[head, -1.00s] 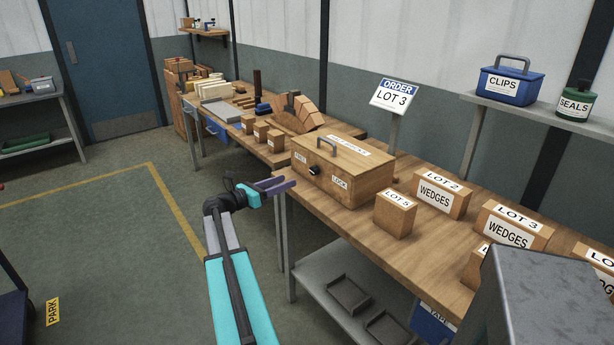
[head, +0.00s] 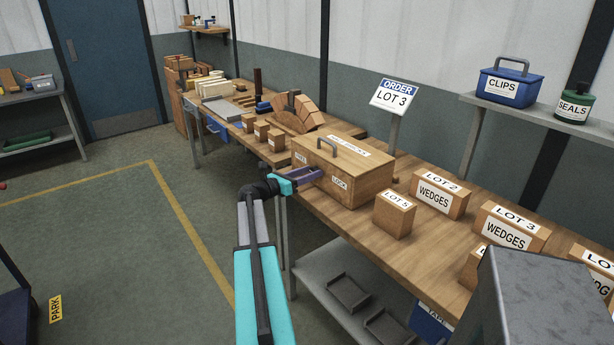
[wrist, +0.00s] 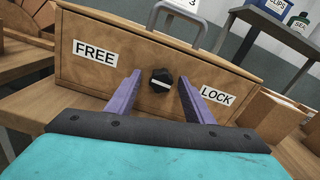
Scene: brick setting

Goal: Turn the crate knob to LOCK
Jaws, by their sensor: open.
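The wooden crate (head: 350,178) with a grey top handle stands on the bench; it also fills the wrist view (wrist: 110,75). Its front has a FREE label (wrist: 94,52) on the left and a LOCK label (wrist: 216,95) on the right. The black knob (wrist: 160,80) sits between them, with a pale line across it that lies nearly level. My gripper (head: 318,174) is at the crate's front and hides the knob in the head view. In the wrist view my gripper (wrist: 158,85) is open, one purple finger on each side of the knob, with gaps showing on both sides.
WEDGES boxes (head: 440,194) stand farther right. Small wooden blocks (head: 262,132) stand to the left. The floor (head: 110,230) left of the bench is open.

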